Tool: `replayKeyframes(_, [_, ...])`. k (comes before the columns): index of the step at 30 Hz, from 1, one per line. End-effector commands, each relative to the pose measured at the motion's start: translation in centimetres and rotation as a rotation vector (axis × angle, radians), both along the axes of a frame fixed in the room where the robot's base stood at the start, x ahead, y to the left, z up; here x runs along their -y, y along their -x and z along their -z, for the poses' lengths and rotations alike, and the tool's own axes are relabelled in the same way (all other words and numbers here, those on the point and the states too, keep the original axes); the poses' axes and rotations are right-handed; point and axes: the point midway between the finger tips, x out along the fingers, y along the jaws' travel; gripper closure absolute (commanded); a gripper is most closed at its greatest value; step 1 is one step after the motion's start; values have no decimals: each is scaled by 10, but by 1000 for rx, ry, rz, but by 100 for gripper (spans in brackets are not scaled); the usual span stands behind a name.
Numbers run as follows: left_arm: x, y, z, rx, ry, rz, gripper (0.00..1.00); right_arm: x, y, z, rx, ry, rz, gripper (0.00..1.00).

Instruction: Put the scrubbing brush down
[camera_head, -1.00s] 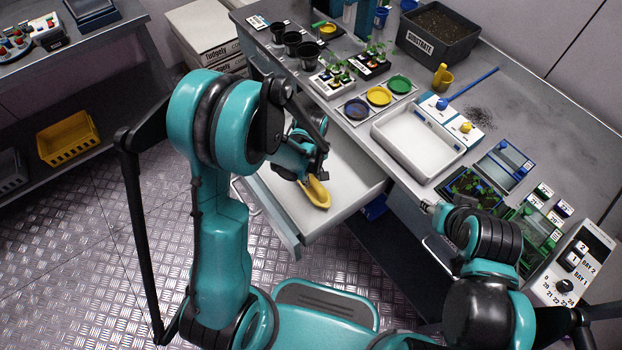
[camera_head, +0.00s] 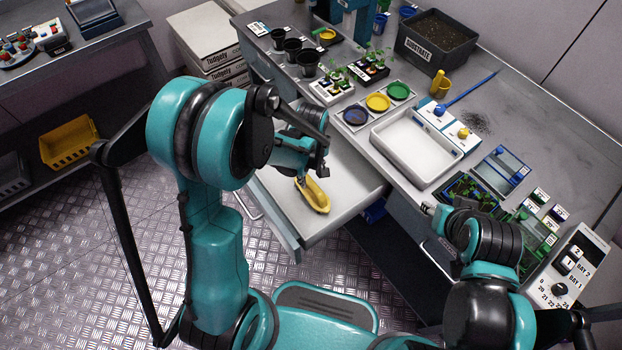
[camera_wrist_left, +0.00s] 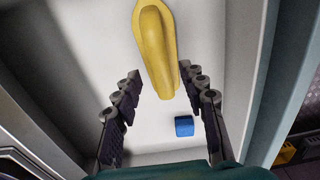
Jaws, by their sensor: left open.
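The scrubbing brush (camera_head: 314,197) is yellow and long. It lies in the open, pale drawer (camera_head: 345,178) under the bench, and it also shows at the top of the left wrist view (camera_wrist_left: 158,48). My left gripper (camera_head: 318,168) is over the drawer, just above the brush.
A small blue block (camera_wrist_left: 184,126) lies in the drawer near the brush. The bench above carries a white tray (camera_head: 374,135), coloured dishes, black pots (camera_head: 293,48), seedlings and a substrate bin (camera_head: 404,48). The drawer walls border the left gripper.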

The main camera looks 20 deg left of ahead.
Motion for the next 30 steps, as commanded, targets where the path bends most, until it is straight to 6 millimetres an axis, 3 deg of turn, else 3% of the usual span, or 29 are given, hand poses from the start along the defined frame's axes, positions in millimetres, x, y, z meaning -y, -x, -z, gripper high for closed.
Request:
replayKeyframes(1, [0, 0, -17, 0, 0, 0, 58, 0, 0, -9, 0, 0, 0, 60])
replayKeyframes(6, [0, 0, -52, 0, 0, 0, 58, 0, 0, -21, 0, 0, 0, 60])
replayKeyframes(17, [-3, 6, -94, 36, 2, 52, 58, 0, 0, -28, 0, 0, 0, 60])
replayKeyframes(24, [-17, 40, -155, 234, -26, 338, 58, 0, 0, -28, 0, 0, 0, 60])
replayKeyframes(30, [-28, 77, -191, 416, -117, 608, 58, 0, 0, -28, 0, 0, 0, 60])
